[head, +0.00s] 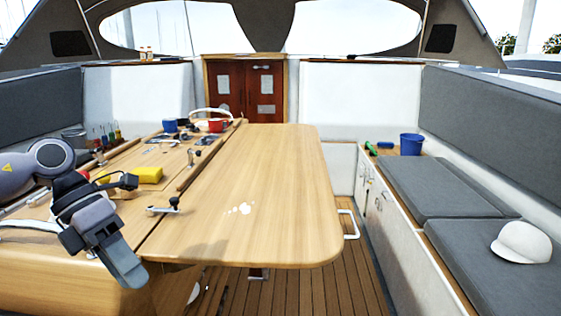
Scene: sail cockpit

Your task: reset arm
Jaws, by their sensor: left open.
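My left arm comes in from the left, and my left gripper (123,266) hangs over the near left part of the wooden table. It is open, and I see nothing between its fingers. Its tip is near the table's front edge. My right arm and gripper are not in view.
The folding table (285,190) has a clear right leaf with a small whitish patch (240,209). A yellow sponge (147,174), a winch-like handle (172,205) and several small items lie on its left side. A blue bucket (411,144) and a white cap (522,243) sit on the right bench.

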